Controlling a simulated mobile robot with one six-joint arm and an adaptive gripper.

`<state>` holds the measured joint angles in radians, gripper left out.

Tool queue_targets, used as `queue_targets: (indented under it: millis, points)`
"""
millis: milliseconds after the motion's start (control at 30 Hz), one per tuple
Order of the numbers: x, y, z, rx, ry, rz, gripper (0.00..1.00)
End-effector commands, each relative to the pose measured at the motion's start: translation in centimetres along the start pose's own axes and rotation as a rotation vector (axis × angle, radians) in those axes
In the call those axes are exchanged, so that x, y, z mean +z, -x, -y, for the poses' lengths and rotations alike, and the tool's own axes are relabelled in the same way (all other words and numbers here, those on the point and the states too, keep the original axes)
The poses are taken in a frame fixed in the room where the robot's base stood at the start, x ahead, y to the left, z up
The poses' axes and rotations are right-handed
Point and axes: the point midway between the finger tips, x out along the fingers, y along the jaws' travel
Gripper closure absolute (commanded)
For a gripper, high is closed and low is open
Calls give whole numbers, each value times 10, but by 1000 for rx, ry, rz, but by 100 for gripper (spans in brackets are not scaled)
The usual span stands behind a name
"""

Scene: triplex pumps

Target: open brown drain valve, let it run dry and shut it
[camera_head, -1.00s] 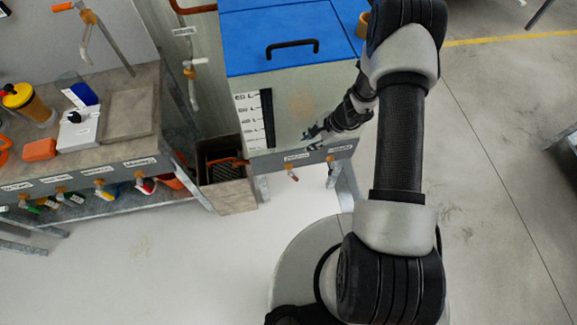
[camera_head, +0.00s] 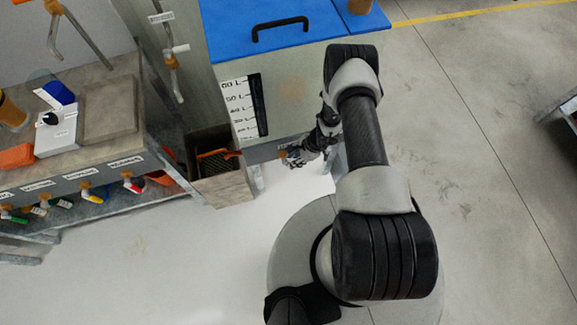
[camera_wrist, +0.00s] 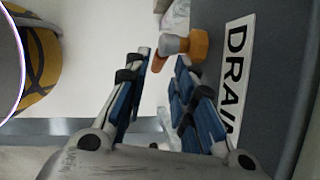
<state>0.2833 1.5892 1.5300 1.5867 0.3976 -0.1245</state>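The drain valve shows in the wrist view with an orange-brown fitting (camera_wrist: 198,45) and a brown-red lever (camera_wrist: 157,63). It sits beside a white plate reading DRAIN (camera_wrist: 236,68) on a grey panel. My gripper (camera_wrist: 161,64) is open, with the lever in the gap at its fingertips. I cannot tell whether they touch. In the head view my gripper (camera_head: 293,158) is low at the front of the blue-lidded tank (camera_head: 290,85) and mostly hides the valve. The tank's level scale (camera_head: 244,106) is marked in litres.
A brown bin (camera_head: 222,187) stands left of the tank on the floor. A workbench (camera_head: 120,145) with several labelled coloured valves is further left. In the wrist view a yellow-and-black round part (camera_wrist: 42,70) is at upper left.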

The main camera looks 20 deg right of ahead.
Motion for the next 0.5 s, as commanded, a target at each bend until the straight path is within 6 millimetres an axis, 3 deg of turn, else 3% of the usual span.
queue_targets:
  millis: [33, 200, 500]
  points:
    - [-1, -16, -2, 2, 2, 0, 76]
    - [-1, -46, -1, 1, 2, 0, 76]
    - [0, -66, 0, 0, 0, 0, 76]
